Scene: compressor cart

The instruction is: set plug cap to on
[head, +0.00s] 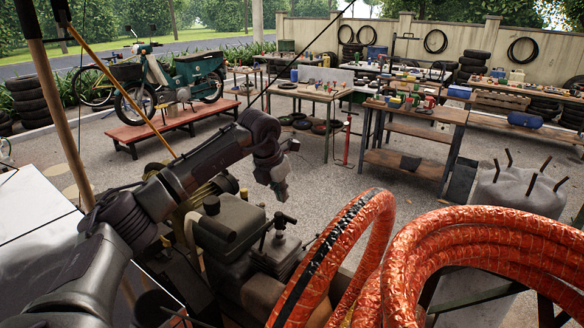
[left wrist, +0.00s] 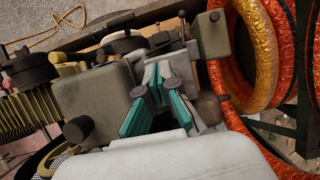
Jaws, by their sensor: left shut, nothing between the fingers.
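The compressor's engine block (head: 230,228) stands at the lower middle of the head view, below my left arm. A dark knob-topped fitting (head: 284,219) rises from its right part. I cannot tell for certain which part is the plug cap. My left gripper (head: 282,194) points down above this fitting, apparently clear of it. In the left wrist view the left gripper (left wrist: 165,72) has teal-sided fingers, shut and empty, over the grey machine parts. A grey tank-like box (left wrist: 95,100) with a dark round knob (left wrist: 78,130) lies left of the fingers. My right gripper is not in view.
Thick coiled orange hose (head: 450,245) fills the lower right, close to the engine. Yellowish cooling fins (left wrist: 28,112) stand left in the left wrist view. Workbenches (head: 415,120) and a motorbike on a red stand (head: 165,127) are farther back, across open floor.

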